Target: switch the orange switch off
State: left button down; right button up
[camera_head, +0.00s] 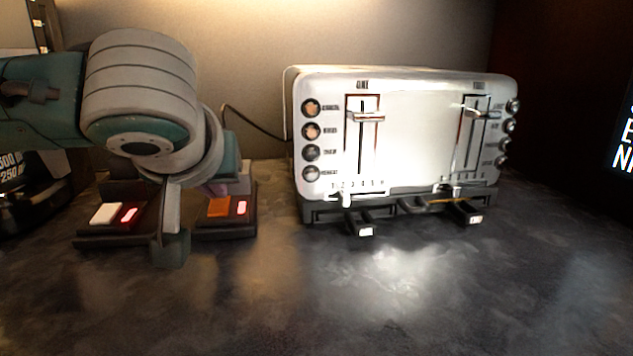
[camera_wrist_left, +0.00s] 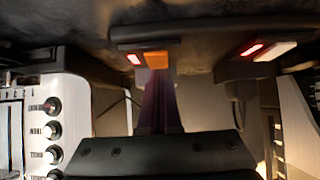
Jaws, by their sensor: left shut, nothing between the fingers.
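The orange switch (camera_head: 219,208) sits on a dark base on the counter, beside a lit red light (camera_head: 241,208). It also shows in the left wrist view (camera_wrist_left: 156,60), with its red light (camera_wrist_left: 134,59) to its left. My left gripper (camera_head: 214,189) is mostly hidden behind my wrist in the head view; only a purple part shows just above the orange switch. In the left wrist view its purple fingers (camera_wrist_left: 158,84) are together and empty, with tips close to the switch. I cannot tell whether they touch it. My right gripper is not in view.
A white switch (camera_head: 106,213) with a lit red light (camera_head: 129,214) stands to the left on a similar base. A white toaster (camera_head: 415,130) with levers and knobs stands to the right. The front of the dark counter (camera_head: 330,300) is clear.

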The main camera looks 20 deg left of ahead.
pick_arm(q)
jog(key=shift+w+r+g+p, duration=0.1)
jog(key=shift+r+g+p, duration=0.15)
jog(key=shift+p, duration=0.95)
jog(key=shift+f+b, duration=0.4)
jog(key=shift+b, duration=0.05)
jog(key=shift+w, duration=0.1)
jog(key=shift+w+a+r, duration=0.25)
jog(key=shift+w+a, duration=0.15)
jog(key=shift+w, duration=0.2)
